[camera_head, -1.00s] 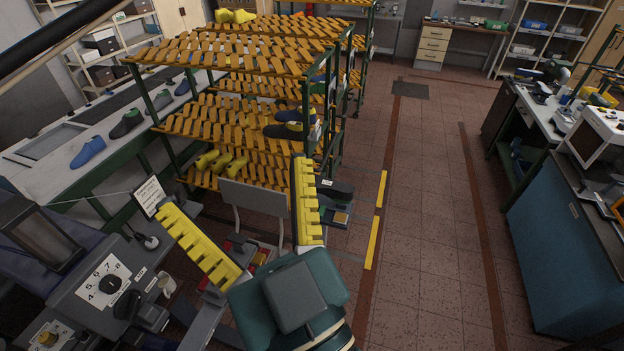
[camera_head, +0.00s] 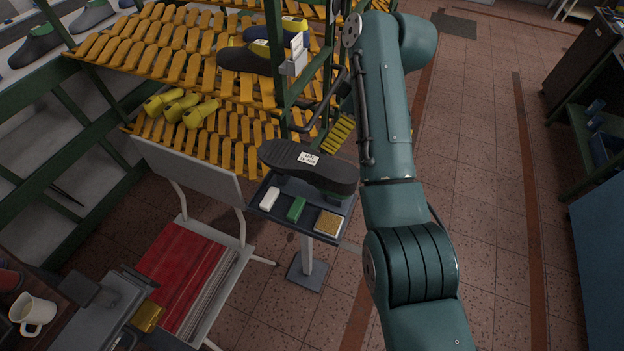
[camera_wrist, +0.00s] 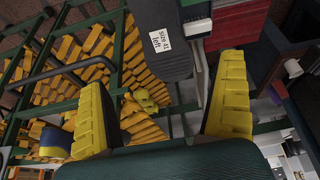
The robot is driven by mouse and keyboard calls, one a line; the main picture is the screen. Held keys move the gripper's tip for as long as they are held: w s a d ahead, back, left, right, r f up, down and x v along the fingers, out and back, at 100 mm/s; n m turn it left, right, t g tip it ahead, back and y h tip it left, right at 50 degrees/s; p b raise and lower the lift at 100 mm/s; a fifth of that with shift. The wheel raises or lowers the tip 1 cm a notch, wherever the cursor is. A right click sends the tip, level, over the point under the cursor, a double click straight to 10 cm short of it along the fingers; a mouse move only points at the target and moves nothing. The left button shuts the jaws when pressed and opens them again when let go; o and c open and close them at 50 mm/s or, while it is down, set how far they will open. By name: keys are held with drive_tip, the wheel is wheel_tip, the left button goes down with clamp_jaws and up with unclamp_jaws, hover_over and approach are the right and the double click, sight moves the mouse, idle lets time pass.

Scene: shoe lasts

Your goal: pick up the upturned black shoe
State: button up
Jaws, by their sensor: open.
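The upturned black shoe (camera_head: 315,168) lies sole-up on a small dark stand (camera_head: 330,205) in the head view, with a white label on its sole. In the wrist view the shoe (camera_wrist: 172,62) shows at the top centre, and its label reads "Size 41 left". My gripper (camera_wrist: 165,92) is open and empty, its two yellow ribbed fingers wide apart. In the wrist view the shoe's near end lies between and beyond the fingers, apart from them. In the head view one yellow finger (camera_head: 340,133) shows behind the shoe; my arm hides the rest.
A white block (camera_head: 269,198), a green block (camera_head: 296,209) and a tan block (camera_head: 328,223) share the stand. The green-framed rack (camera_head: 283,95) with yellow slats stands close behind. A chair (camera_head: 187,170) with red material is at left.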

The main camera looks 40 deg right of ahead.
drive_tip(key=b, duration=0.2)
approach(313, 161)
drive_tip(key=x, duration=0.5)
drive_tip(key=shift+a+f, duration=0.25)
drive_tip(key=shift+a, duration=0.1)
drive_tip(key=b+x, duration=0.2)
drive_tip(key=x, duration=0.3)
drive_tip(key=shift+d+f+b, duration=0.3)
drive_tip(key=shift+b, duration=0.1)
drive_tip(key=c, duration=1)
drive_tip(key=shift+r, duration=0.25)
drive_tip(key=shift+c, duration=0.7)
